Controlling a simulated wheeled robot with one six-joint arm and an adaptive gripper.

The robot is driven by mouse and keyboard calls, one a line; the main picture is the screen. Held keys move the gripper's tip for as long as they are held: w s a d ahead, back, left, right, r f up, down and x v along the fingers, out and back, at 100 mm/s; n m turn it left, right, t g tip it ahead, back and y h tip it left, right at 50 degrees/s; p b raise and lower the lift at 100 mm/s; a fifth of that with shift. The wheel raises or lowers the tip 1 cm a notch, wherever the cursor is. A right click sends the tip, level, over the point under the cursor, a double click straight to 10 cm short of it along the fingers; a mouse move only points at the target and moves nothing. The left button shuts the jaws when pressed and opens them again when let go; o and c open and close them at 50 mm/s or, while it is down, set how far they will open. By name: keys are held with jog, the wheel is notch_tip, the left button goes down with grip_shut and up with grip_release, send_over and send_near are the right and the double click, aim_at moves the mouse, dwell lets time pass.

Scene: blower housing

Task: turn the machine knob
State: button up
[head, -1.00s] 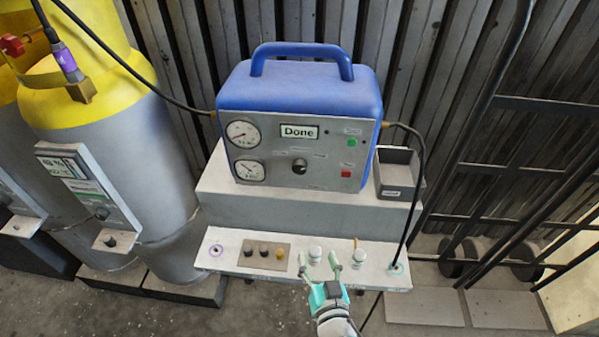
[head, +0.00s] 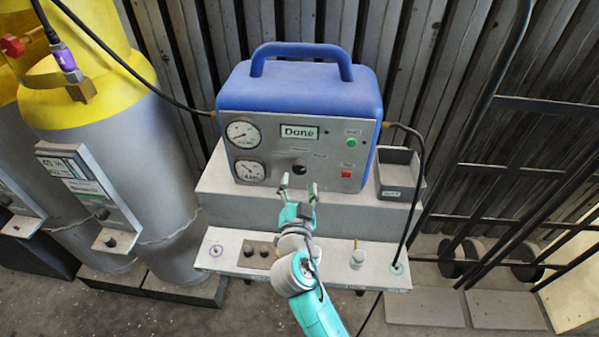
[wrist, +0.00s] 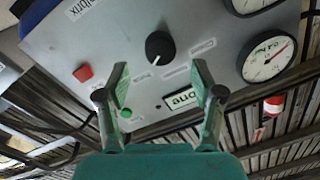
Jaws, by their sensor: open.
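The blue machine (head: 300,85) with a grey front panel stands on a grey block. Its black knob (head: 299,168) is at the middle of the panel, just above my gripper in the head view. In the wrist view the round black knob (wrist: 160,47) with a white pointer mark shows beyond the fingertips, between their lines. My gripper (head: 299,190) is open and empty in front of the panel, apart from the knob. Both fingers also show in the wrist view (wrist: 160,85). The panel display (head: 299,132) reads "Done".
Two gauges (head: 243,152) are left of the knob; a green button (head: 351,143) and red button (head: 347,172) are right. A dark open box (head: 400,175) stands beside the machine. Yellow-topped cylinders (head: 110,150) stand left. A black hose (head: 415,200) hangs right.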

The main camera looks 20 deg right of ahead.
aim_at(300, 171)
jog(key=shift+x, duration=2.55)
jog(key=c, duration=1.1)
